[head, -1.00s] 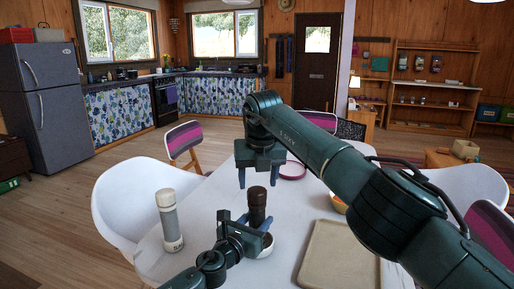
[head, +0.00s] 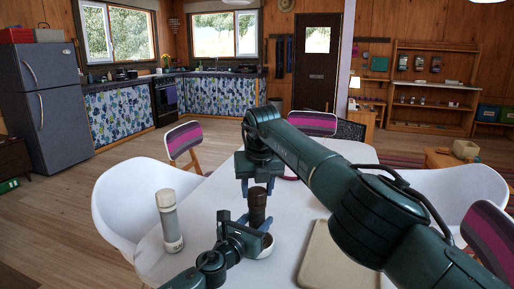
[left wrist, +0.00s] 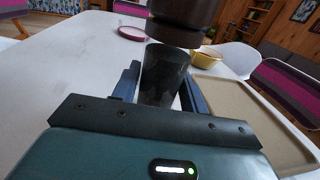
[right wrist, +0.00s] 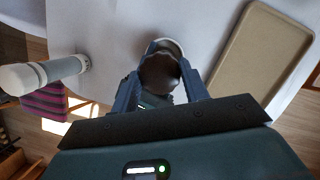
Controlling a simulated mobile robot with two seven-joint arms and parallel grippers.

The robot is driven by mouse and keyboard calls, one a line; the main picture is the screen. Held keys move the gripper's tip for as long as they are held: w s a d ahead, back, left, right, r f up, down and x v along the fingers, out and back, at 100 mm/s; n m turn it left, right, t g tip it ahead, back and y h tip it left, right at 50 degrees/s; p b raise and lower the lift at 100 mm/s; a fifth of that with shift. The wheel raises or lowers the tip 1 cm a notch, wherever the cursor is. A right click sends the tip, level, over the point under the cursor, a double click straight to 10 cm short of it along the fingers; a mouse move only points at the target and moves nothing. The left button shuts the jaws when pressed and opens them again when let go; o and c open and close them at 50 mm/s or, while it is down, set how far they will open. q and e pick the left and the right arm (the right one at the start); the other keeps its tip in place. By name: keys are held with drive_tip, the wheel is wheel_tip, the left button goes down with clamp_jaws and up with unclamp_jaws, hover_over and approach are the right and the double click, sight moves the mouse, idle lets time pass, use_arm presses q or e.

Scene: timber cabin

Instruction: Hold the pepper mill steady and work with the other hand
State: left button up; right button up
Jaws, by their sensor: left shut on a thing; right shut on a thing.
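The dark brown pepper mill (head: 257,203) stands upright over the table, above or just beside a small white bowl (head: 267,248). My left gripper (head: 245,222) is shut on the mill's lower body; in the left wrist view the dark body (left wrist: 165,75) sits between its fingers. My right gripper (head: 257,187) has come down from above and is shut on the mill's top. In the right wrist view the brown top (right wrist: 160,72) lies between the fingers, and the bowl's rim (right wrist: 168,44) shows behind it. The mill's lower end is partly hidden.
A pale grey bottle-like grinder (head: 170,222) stands on the white table (head: 203,203) at left. A tan tray (head: 335,262) lies at right. A yellow bowl (left wrist: 207,58) and a pink ring-like plate (left wrist: 132,33) are farther back. White and striped chairs surround the table.

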drive_tip(key=o, duration=0.6)
drive_tip(key=shift+w+r, duration=0.15)
drive_tip(key=shift+r, duration=0.2)
drive_tip(key=r, duration=0.1)
drive_tip(key=r+n, duration=0.1)
drive_tip(key=r, duration=0.1)
drive_tip(key=shift+w+d+r+t+y, duration=0.25)
drive_tip(key=shift+d+t+y, duration=0.05)
drive_tip(key=shift+y, duration=0.1)
wheel_tip(320, 180, up, 4)
drive_tip(key=s+d+n+g, duration=0.1)
drive_tip(key=s+n, duration=0.2)
drive_tip(key=n, duration=0.1)
drive_tip(key=shift+n+y, duration=0.3)
drive_tip(key=shift+x, duration=4)
drive_tip(key=shift+d, duration=0.1)
